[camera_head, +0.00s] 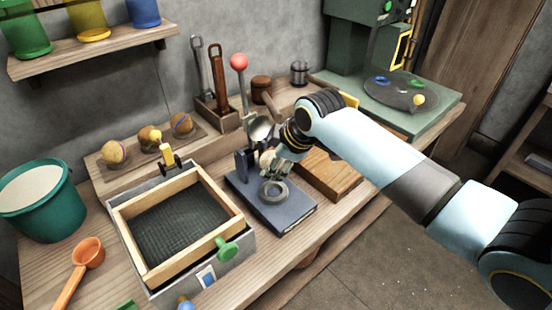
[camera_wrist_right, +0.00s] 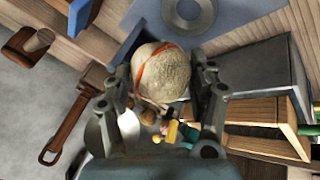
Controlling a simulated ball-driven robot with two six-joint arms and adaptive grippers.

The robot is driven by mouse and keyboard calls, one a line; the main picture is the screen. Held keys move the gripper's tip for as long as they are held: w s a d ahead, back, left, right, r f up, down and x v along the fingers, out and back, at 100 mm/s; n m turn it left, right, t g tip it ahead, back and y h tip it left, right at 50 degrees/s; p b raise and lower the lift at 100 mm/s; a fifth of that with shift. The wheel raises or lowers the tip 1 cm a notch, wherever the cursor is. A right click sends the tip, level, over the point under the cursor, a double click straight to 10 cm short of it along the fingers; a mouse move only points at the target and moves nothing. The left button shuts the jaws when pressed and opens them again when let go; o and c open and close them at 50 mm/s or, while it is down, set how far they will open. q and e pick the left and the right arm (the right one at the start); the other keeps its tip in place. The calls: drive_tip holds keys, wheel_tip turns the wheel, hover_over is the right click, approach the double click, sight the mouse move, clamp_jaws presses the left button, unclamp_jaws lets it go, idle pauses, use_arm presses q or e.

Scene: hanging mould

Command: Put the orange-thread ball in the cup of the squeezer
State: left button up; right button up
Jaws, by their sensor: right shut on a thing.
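The orange-thread ball (camera_wrist_right: 160,72) is pale and rough with an orange thread around it, held between the fingers of my right gripper (camera_wrist_right: 165,95). In the head view my right gripper (camera_head: 273,166) is over the squeezer, and the ball (camera_head: 266,160) is mostly hidden by it. The squeezer has a blue-grey base (camera_head: 292,212), an upright lever with a red knob (camera_head: 239,62), and a grey ring-shaped cup (camera_head: 273,192). The cup also shows at the top of the right wrist view (camera_wrist_right: 188,12), apart from the ball. My left gripper is not in view.
A wood-framed sieve box (camera_head: 233,203) stands left of the squeezer, and a wooden block (camera_head: 335,180) right of it. Several balls sit in a rack (camera_head: 122,170) behind. A teal bucket (camera_head: 58,222) and orange scoop (camera_head: 88,253) are at the left.

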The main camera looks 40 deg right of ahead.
wheel_tip(320, 180, down, 4)
drive_tip(key=b, duration=0.4)
drive_tip(key=shift+f, duration=0.2)
drive_tip(key=shift+f+b, duration=0.6)
drive_tip(key=shift+f, duration=0.9)
drive_tip(key=shift+s+f, duration=0.15)
drive_tip(key=shift+s+f, duration=0.2)
drive_tip(key=shift+f, duration=0.05)
drive_tip(key=o, duration=1.3)
drive_tip(key=shift+w+f, duration=0.2)
drive_tip(key=shift+w, duration=0.05)
drive_tip(key=shift+o, duration=0.5)
drive_tip(key=shift+r, duration=0.1)
